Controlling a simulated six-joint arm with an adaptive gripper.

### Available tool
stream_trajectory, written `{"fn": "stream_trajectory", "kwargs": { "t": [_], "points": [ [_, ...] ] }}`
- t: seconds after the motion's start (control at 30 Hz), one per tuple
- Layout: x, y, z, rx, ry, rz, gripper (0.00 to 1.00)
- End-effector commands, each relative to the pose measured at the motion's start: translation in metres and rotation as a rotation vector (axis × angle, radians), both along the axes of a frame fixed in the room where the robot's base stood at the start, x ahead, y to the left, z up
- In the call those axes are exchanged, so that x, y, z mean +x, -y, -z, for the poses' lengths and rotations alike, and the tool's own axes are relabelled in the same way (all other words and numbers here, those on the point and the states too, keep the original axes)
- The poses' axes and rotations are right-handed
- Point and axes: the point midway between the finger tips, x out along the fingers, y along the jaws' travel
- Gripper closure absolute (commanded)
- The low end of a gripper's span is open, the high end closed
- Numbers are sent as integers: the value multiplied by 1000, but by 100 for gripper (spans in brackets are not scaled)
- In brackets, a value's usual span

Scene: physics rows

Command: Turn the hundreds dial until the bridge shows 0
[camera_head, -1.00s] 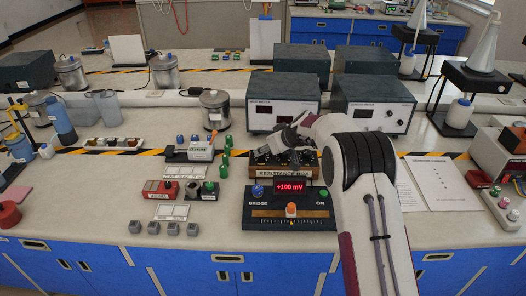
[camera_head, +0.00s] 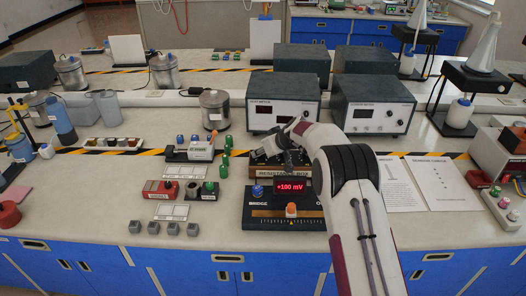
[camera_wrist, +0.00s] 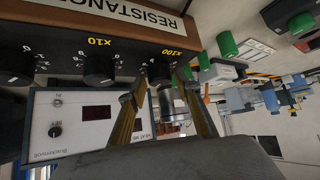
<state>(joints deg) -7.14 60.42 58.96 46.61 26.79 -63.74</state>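The hundreds dial (camera_wrist: 160,72) is a black knob under the yellow x100 mark on the resistance box (camera_wrist: 100,32), in the wrist view. My gripper (camera_wrist: 158,84) has its two fingers apart, one on each side of this dial; I cannot tell whether either touches it. The resistance box also shows in the head view (camera_head: 283,173), partly behind my arm, with the dial hidden there. The bridge (camera_head: 250,214) stands in front of it and its red display (camera_head: 290,187) reads +100 mV. My arm covers the bridge's right end.
Two grey meters (camera_head: 288,102) (camera_head: 372,104) stand behind the box. Green terminals (camera_head: 225,160) and a red block (camera_head: 160,189) stand to its left. Printed sheets (camera_head: 437,182) lie to the right. A metal canister (camera_head: 214,108) stands behind left.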

Motion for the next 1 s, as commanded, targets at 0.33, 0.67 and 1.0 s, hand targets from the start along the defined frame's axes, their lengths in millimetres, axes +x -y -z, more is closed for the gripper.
{"fn": "stream_trajectory", "kwargs": {
  "t": [0.33,0.67,1.0],
  "points": [
    [0,0,0,0,0,7,97],
    [-1,-1,0,-1,-2,102,97],
    [-1,-1,1,-2,-2,186,97]
  ]
}}
